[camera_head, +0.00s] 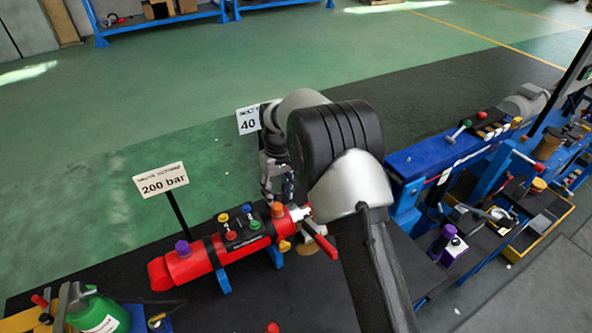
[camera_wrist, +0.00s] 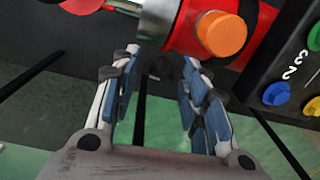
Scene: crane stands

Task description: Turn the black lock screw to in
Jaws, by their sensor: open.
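My gripper (camera_head: 279,192) hangs beside the right end of the red cylinder (camera_head: 196,263), and my arm covers part of that area. In the wrist view my gripper (camera_wrist: 160,68) is open. Its two blue-padded fingers stand apart, just below the cylinder's silver end piece (camera_wrist: 157,18). The orange cap (camera_wrist: 221,34) on the cylinder (camera_wrist: 183,38) is right of the fingertips. I cannot clearly make out the black lock screw. Something small and dark shows between the fingertips, but I cannot tell what it is or whether the fingers touch it.
A red-handled lever (camera_head: 322,242) sticks out at the cylinder's right end. A black panel (camera_head: 243,231) with coloured knobs is on the cylinder. A "200 bar" sign (camera_head: 161,180) stands behind. A blue bench (camera_head: 420,160) is at right. Open green floor (camera_head: 110,120) lies behind.

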